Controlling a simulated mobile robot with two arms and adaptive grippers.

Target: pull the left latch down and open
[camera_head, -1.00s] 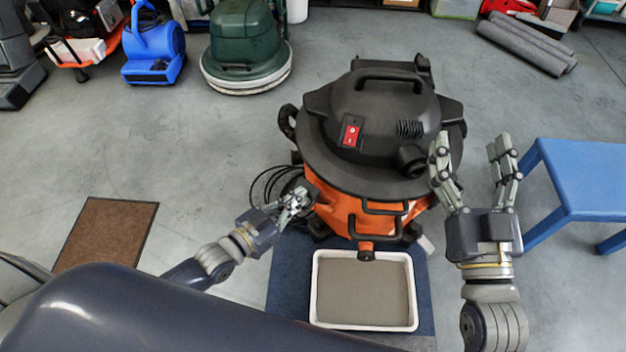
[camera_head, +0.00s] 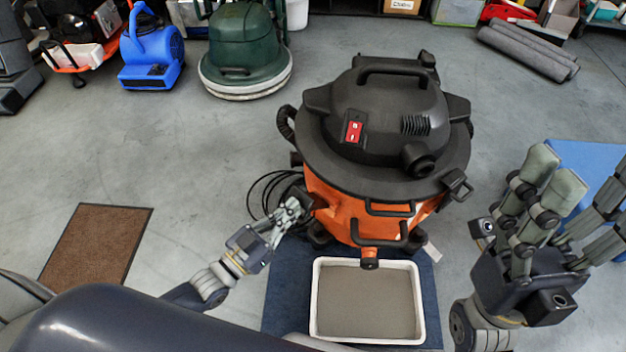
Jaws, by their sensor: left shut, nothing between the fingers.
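A shop vacuum with a black lid (camera_head: 385,110) and an orange drum (camera_head: 340,214) stands in the middle. On its right side a black latch (camera_head: 457,186) sticks out from the rim. On the left side a small dark part (camera_head: 296,160) shows at the rim; I cannot tell whether it is the left latch or how it sits. My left gripper (camera_head: 296,206) is shut and empty beside the drum's lower left side, below the rim. Its fingers hide part of that side; contact is unclear. My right gripper (camera_head: 588,196) is open and empty, right of the vacuum and apart from it.
A white-rimmed tray (camera_head: 316,300) lies in front of the vacuum on a dark blue mat (camera_head: 282,290). A black cord (camera_head: 262,190) coils left of the drum. A blue stool (camera_head: 580,152) stands behind my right gripper. A brown mat (camera_head: 98,240) lies left on open floor.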

